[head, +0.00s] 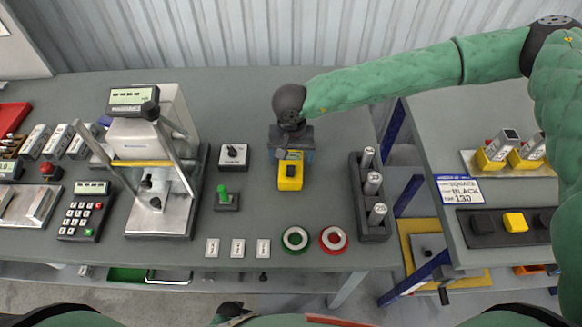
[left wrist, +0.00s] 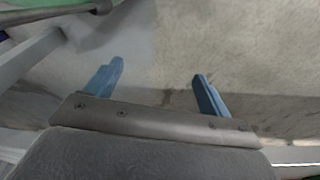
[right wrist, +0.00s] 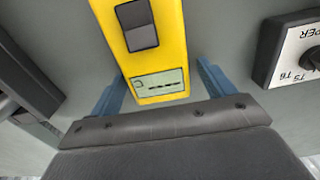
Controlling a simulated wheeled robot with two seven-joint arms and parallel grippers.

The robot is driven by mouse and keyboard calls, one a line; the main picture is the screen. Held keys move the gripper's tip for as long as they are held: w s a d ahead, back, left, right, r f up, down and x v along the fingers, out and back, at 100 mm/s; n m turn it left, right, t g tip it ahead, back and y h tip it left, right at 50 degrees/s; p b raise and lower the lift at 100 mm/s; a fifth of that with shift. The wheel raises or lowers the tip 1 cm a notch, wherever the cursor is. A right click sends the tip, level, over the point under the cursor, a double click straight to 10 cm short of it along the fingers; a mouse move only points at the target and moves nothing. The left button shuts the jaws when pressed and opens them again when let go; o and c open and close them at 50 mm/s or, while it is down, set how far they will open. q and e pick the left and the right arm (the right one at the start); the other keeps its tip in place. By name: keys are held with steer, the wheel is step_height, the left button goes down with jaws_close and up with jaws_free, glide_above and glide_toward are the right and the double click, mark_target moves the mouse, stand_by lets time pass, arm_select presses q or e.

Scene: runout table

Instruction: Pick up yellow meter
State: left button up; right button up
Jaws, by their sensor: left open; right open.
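The yellow meter (head: 290,173) lies on the grey table, a yellow block with a small display and a dark button. My right gripper (head: 292,152) is over its far end. In the right wrist view the yellow meter (right wrist: 153,50) shows its display end between the two blue fingers of the right gripper (right wrist: 160,88). The fingers are open, one on each side, with a gap visible at the right finger. Whether either finger touches it I cannot tell. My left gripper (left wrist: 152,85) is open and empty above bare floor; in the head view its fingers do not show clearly.
A dial box (head: 233,157) and a green-knobbed switch (head: 226,197) stand left of the meter. A dark rack of metal cylinders (head: 358,205) stands to the right. Green (head: 295,239) and red (head: 333,239) rings lie in front. A test stand (head: 160,215) is further left.

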arm_select(q)
steer(key=shift+w, duration=0.1)
arm_select(e)
steer(key=c, duration=1.3)
steer(key=shift+r, duration=0.1)
steer(key=r, duration=0.4)
steer(key=shift+d+r+b, duration=0.1)
steer(key=shift+d+b, duration=0.15)
steer(key=shift+b, duration=0.15)
arm_select(q)
step_height(320, 180, up, 7)
steer(key=w+d+b, duration=0.1)
steer(key=b, duration=0.1)
steer(key=shift+d+g, duration=0.3)
steer(key=shift+d, duration=0.1)
arm_select(e)
steer(key=s+d+r, duration=0.6)
steer(key=d, duration=0.3)
steer(key=shift+d+r, duration=0.25)
steer(key=shift+r, duration=0.1)
arm_select(q)
steer(key=shift+f, duration=0.1)
